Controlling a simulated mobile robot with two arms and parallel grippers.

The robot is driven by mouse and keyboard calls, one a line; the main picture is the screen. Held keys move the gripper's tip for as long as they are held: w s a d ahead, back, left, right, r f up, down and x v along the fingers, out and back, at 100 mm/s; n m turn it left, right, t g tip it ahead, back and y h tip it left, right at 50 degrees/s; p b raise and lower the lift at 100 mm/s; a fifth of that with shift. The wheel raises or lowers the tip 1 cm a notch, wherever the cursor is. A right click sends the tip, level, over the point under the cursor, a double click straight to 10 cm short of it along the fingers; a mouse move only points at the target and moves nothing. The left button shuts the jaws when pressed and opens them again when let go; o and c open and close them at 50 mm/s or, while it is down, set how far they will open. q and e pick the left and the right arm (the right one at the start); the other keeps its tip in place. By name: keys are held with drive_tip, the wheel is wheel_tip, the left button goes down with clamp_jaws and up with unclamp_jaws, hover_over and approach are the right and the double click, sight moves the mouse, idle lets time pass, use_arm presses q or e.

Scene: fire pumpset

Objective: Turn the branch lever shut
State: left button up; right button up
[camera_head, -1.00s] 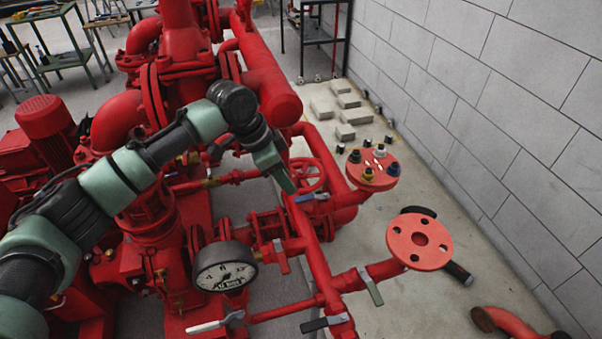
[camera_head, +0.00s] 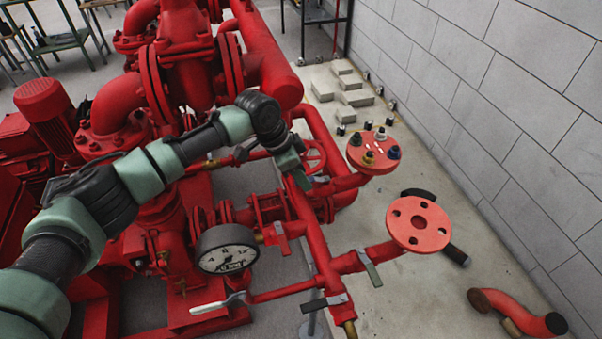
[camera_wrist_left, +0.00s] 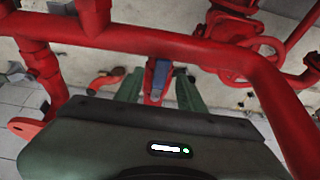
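A blue-handled lever (camera_wrist_left: 160,75) sits on a red pipe and lies between my left gripper's two green fingers in the left wrist view. Its handle (camera_head: 321,179) peeks out just right of the gripper in the head view. My left gripper (camera_head: 303,180) is open, with gaps visible on both sides of the lever; in the left wrist view its fingers (camera_wrist_left: 158,93) point away over the pipe. Another lever, grey-green (camera_head: 370,270), hangs on the short pipe to the red flange (camera_head: 419,224). No label shows which is the branch lever. My right gripper is not in view.
A pressure gauge (camera_head: 227,249), a white lever (camera_head: 217,304) and a black lever (camera_head: 324,304) stand in front. A red handwheel (camera_head: 314,158) is close behind the gripper.

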use_arm(q)
clamp_jaws()
idle(1.3)
